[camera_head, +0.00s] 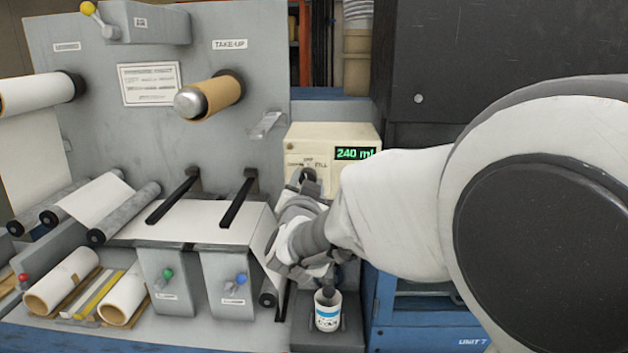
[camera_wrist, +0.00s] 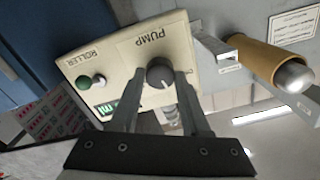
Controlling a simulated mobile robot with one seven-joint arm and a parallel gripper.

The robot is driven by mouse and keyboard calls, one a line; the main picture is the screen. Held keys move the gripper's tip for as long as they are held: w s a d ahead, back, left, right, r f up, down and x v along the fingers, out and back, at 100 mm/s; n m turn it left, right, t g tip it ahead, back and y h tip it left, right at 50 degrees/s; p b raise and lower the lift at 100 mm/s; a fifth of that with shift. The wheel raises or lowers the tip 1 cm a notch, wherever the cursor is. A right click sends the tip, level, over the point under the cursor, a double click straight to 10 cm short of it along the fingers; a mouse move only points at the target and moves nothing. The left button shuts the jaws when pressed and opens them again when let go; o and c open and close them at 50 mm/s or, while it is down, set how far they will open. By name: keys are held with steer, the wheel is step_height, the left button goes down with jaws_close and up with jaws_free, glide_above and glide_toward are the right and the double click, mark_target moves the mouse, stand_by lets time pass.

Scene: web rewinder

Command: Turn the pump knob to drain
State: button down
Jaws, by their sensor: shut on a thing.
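The cream pump box (camera_head: 361,137) stands right of the grey machine panel in the head view, its green display reading 240 ml. The dark round pump knob (camera_wrist: 158,72) sits on its face under the PUMP label, which appears upside down in the wrist view. A small white mark shows on the knob's lower edge there. My gripper (camera_wrist: 161,80) is shut on the knob, one finger on each side. In the head view my wrist covers much of the box's lower front. The FILL label is legible there; the exact knob setting is too small to tell.
A white bottle (camera_head: 328,313) stands below my gripper. The take-up roll (camera_head: 218,95) and a metal bracket (camera_head: 267,125) are left of the box. A dark cabinet (camera_head: 470,50) stands right.

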steer(key=n+p, duration=0.1)
steer(key=n, duration=0.4)
steer(key=shift+n+p, duration=0.4)
stand_by(0.4)
steer(key=shift+c, duration=1.9)
jaws_free()
steer(key=s+b, duration=0.2)
steer(key=s, duration=1.5)
steer(key=shift+s+a, duration=0.2)
steer(key=shift+a, duration=0.15)
